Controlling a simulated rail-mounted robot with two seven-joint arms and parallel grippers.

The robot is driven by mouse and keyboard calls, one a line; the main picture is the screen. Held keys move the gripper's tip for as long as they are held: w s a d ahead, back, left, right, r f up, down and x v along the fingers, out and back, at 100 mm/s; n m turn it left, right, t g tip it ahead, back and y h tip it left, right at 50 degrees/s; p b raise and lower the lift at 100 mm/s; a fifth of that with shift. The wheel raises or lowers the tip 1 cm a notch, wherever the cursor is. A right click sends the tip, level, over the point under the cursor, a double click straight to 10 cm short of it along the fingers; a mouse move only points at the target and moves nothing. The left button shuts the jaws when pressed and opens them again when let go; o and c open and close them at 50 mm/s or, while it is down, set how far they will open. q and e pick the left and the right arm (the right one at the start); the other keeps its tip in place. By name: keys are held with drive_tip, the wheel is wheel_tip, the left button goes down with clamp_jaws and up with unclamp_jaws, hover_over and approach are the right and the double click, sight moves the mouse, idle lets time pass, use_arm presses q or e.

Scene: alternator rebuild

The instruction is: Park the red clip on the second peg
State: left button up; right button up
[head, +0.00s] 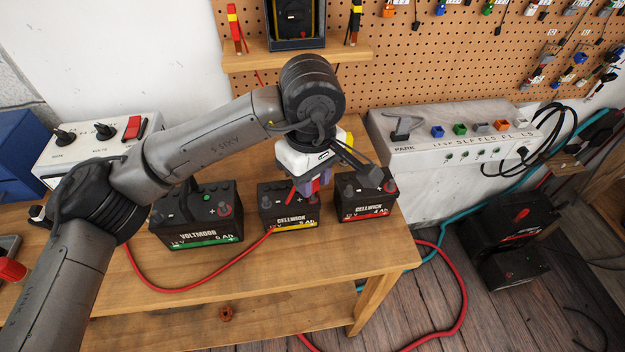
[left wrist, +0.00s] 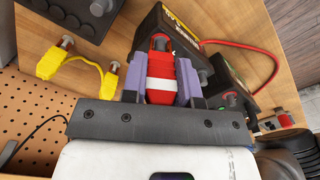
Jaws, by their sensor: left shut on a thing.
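The red clip (left wrist: 160,78), with a white band, sits between the two purple fingers of my left gripper (left wrist: 161,84) in the left wrist view. My left gripper (head: 313,184) is shut on it, above the middle CELLWICK battery (head: 290,209) in the head view. Only a little red shows beside the fingers there. I cannot tell whether the clip touches a battery post. A grey post-like piece (head: 405,126) stands by the PARK label on the white box (head: 462,145). I cannot tell which peg is the second. My right gripper is not in view.
The VOLTMOOR battery (head: 198,220) stands left and another CELLWICK battery (head: 366,197) right on the wooden bench (head: 250,285). A red cable (head: 200,278) crosses the bench. A shelf (head: 300,54) on the pegboard holds a meter (head: 296,22). The bench front is mostly clear.

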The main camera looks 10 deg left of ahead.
use_arm(q)
drive_tip(key=shift+r, duration=0.1)
drive_tip(key=shift+r+p, duration=1.35)
drive_tip(key=shift+r, duration=0.55)
